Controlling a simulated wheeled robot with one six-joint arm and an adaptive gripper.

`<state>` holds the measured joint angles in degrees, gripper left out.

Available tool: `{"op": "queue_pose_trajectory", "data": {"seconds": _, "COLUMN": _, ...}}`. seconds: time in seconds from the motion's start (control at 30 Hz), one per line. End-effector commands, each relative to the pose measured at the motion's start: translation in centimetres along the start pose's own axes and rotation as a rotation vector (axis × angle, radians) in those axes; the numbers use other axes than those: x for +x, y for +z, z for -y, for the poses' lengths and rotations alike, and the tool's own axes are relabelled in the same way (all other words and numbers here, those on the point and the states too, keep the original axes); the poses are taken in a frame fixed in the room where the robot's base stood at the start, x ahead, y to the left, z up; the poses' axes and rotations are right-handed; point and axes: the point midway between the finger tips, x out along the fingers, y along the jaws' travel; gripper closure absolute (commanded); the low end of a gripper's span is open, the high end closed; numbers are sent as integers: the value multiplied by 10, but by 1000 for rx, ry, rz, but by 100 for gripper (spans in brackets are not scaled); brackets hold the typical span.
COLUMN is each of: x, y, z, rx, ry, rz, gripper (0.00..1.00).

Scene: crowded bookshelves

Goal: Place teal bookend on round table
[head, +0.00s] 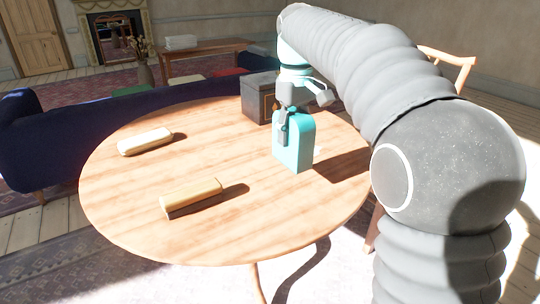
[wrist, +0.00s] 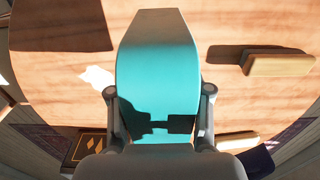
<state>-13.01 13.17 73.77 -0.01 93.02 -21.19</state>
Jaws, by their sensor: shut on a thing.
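The teal bookend (head: 294,142) is upright at the right part of the round table (head: 128,212). My gripper (head: 284,122) reaches down from above and is shut on its upper part. In the wrist view the bookend (wrist: 158,65) fills the middle, with the fingers (wrist: 158,95) on either side of it. Its shadow falls to the right on the wood. I cannot tell whether its base touches the tabletop or hangs just above it.
A dark grey box (head: 259,97) stands close behind the bookend. Two cream blocks (head: 145,141) (head: 191,197) lie on the left and front of the table. A navy sofa (head: 60,130) stands behind the table. A wooden chair (head: 446,66) stands at the right. The table's left middle is clear.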

Motion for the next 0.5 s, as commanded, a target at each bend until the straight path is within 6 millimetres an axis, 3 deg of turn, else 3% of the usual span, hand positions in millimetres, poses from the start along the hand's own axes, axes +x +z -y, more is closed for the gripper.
{"op": "queue_pose_trajectory", "data": {"seconds": 0.2, "x": 19, "y": -24, "z": 22, "rx": -1, "ry": 1, "rz": -2, "gripper": 100}}
{"op": "queue_pose_trajectory", "data": {"seconds": 0.5, "x": 30, "y": -34, "z": 31, "rx": 3, "ry": 1, "rz": -2, "gripper": 100}}
